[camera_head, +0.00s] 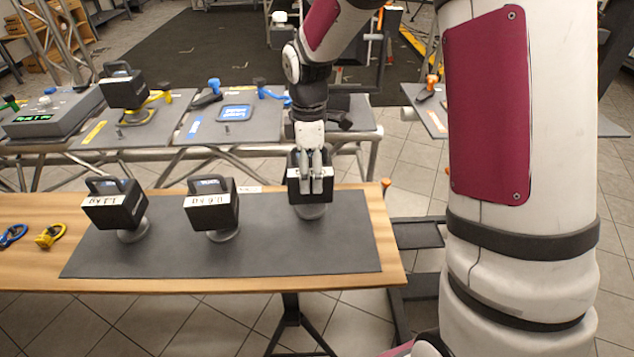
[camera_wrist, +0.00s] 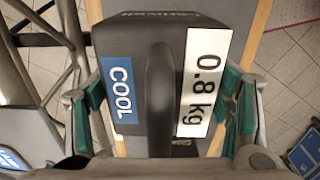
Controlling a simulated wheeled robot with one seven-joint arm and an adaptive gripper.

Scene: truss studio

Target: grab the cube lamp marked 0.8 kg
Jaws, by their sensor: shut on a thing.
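The cube lamp marked 0.8 kg (camera_wrist: 206,82) is a black block with a top handle, a white weight label and a blue label reading COOL. In the head view this lamp (camera_head: 297,184) is the rightmost of the row, at the right end of the grey mat. My gripper (camera_head: 316,185) comes down on it from above and partly hides it. In the wrist view the green-padded fingers of my gripper (camera_wrist: 165,112) are shut on the lamp, one at each side. A round grey base (camera_head: 311,211) shows under the lamp.
Two similar cube lamps stand on the grey mat (camera_head: 270,258): one with a 1.1-like label (camera_head: 115,215) at left and one with a 0.6-like label (camera_head: 212,215) in the middle. Blue and yellow clips (camera_head: 50,236) lie at the table's left. Another lamp (camera_head: 124,92) sits behind on a panel.

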